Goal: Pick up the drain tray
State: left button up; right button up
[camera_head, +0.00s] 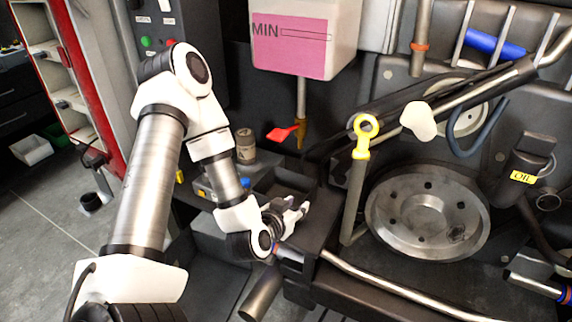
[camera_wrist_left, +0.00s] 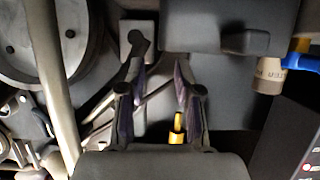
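No part is clearly marked as the drain tray. A dark open-topped tray-like box (camera_head: 285,184) sits on the ledge just behind my left gripper, and I cannot tell if it is the drain tray. My left gripper (camera_head: 298,212) is low in the middle of the head view, beside that box. In the left wrist view my left gripper (camera_wrist_left: 158,72) has its two fingers apart, with nothing clearly held between them. A dark block (camera_wrist_left: 230,25) lies beyond the fingers at upper right there. My right gripper is not in view.
A pink-filled tank (camera_head: 300,45) hangs above, with a red lever (camera_head: 281,133) below it. A yellow ring-handled dipstick (camera_head: 366,126) and a metal disc (camera_head: 430,212) stand to the right. A beige jar (camera_head: 245,147) stands behind my arm. Grey floor is open at left.

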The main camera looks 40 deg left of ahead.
aim_at(308, 195)
pick_arm(q)
jog(key=shift+w+a+f+b, duration=0.15)
jog(key=shift+w+f+b, duration=0.35)
jog(key=shift+f+b, duration=0.3)
jog(key=shift+w+a+r, duration=0.1)
jog(key=shift+w+r, duration=0.15)
jog(key=shift+r, duration=0.1)
jog(key=shift+w+a, duration=0.15)
jog(key=shift+w, duration=0.3)
jog(key=x, duration=0.6)
jog(key=shift+s, duration=0.1)
grip_shut()
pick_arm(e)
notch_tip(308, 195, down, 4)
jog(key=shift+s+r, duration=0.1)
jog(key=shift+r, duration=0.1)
